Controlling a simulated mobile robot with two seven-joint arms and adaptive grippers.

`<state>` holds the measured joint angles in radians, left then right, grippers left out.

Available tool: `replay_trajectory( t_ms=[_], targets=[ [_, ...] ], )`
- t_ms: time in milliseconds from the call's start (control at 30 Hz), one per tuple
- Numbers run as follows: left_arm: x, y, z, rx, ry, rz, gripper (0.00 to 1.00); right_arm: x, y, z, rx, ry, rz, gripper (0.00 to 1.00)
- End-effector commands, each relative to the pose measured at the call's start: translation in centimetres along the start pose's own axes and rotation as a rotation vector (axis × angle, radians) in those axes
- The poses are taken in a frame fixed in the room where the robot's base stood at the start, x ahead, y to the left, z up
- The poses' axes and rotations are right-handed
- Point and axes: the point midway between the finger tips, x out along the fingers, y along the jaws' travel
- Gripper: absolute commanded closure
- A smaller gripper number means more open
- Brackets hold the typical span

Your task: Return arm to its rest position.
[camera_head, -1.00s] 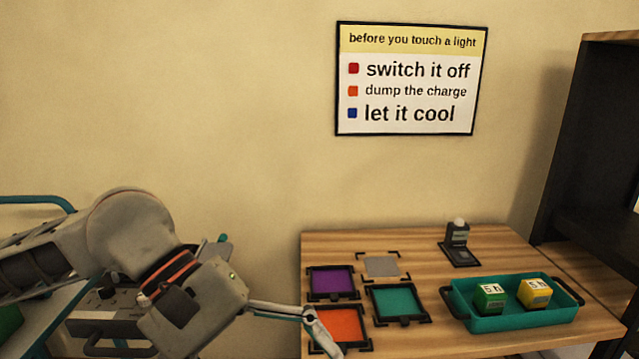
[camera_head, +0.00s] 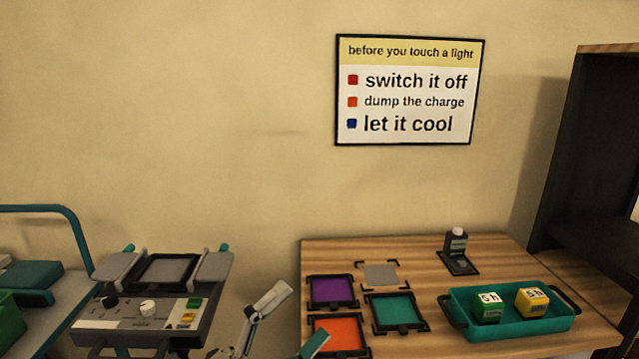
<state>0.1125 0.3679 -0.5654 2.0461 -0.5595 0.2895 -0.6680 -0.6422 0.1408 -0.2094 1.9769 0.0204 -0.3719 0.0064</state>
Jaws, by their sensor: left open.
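My left gripper (camera_head: 285,325) shows at the bottom of the head view, in front of the left edge of the wooden table (camera_head: 420,262). Its grey and teal fingers are spread apart with nothing between them. Most of my left arm is below the picture. My right gripper is not in view.
The table bears a purple pad (camera_head: 332,290), an orange pad (camera_head: 338,335), a teal pad (camera_head: 397,310), a small dark device (camera_head: 457,252) and a teal tray (camera_head: 522,331) with green and yellow blocks. A control unit (camera_head: 150,306) and a trolley (camera_head: 62,285) stand left. A dark shelf (camera_head: 590,150) rises right.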

Motion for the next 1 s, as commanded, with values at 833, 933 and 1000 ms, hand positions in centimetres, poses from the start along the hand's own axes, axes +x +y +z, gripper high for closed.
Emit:
replay_trajectory(
  t_ms=[833,933,1000],
  targets=[
    [-38.6,25.9,0.3,-1.226,-1.289,0.33,0.05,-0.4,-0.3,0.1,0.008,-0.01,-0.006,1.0],
    [-39.6,26.2,-0.2,-1.249,-1.318,0.331,0.05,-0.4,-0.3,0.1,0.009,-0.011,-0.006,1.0],
    [-39.7,26.3,-0.3,-1.252,-1.323,0.332,0.05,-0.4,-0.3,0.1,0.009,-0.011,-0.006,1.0]
  ],
)
